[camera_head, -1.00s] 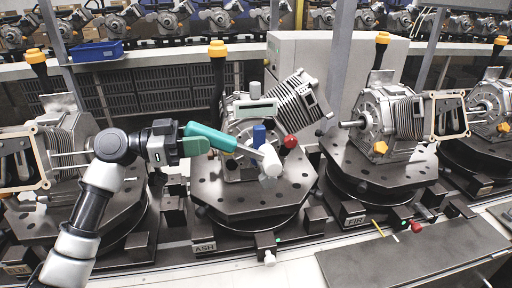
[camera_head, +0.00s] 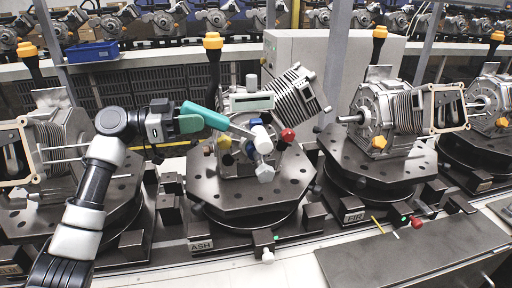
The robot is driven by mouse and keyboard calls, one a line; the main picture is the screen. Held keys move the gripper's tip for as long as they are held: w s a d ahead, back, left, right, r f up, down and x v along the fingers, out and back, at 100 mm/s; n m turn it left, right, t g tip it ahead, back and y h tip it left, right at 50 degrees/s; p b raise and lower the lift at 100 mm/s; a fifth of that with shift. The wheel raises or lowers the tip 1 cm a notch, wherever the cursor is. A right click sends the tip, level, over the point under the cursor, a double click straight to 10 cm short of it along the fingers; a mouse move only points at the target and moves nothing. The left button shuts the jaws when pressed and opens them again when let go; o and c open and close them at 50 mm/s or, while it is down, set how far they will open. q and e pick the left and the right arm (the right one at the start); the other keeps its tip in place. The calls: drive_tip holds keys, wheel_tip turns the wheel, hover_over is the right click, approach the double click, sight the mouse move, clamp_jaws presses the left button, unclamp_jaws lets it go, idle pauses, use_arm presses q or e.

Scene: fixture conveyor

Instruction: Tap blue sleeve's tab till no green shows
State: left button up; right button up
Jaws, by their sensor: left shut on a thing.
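My left gripper (camera_head: 190,123) is shut on the teal handle of a white-headed mallet (camera_head: 207,116). The mallet's pale shaft reaches right to its white head (camera_head: 262,141), in front of the engine unit on the ASH fixture. Blue parts, apparently the blue sleeve (camera_head: 251,149), show beside and partly behind the head. The head hides much of the sleeve. I cannot make out its tab or any green on it, nor whether the head touches it. My right gripper is not in view.
A red knob (camera_head: 288,135) and a yellow knob (camera_head: 224,142) flank the sleeve. The cylinder block (camera_head: 297,97) rises behind. The ASH turntable plate (camera_head: 225,193) has bare room in front. Another engine unit (camera_head: 380,120) stands right, on the FIR fixture.

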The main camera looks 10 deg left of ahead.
use_arm(q)
drive_tip(key=shift+w, duration=0.3)
drive_tip(key=s+d+b, duration=0.1)
drive_tip(key=s, duration=0.5)
drive_tip(key=shift+d, duration=0.35)
drive_tip(key=shift+r, duration=0.15)
drive_tip(key=shift+r+p, duration=1.2)
drive_tip(key=shift+r, duration=1.3)
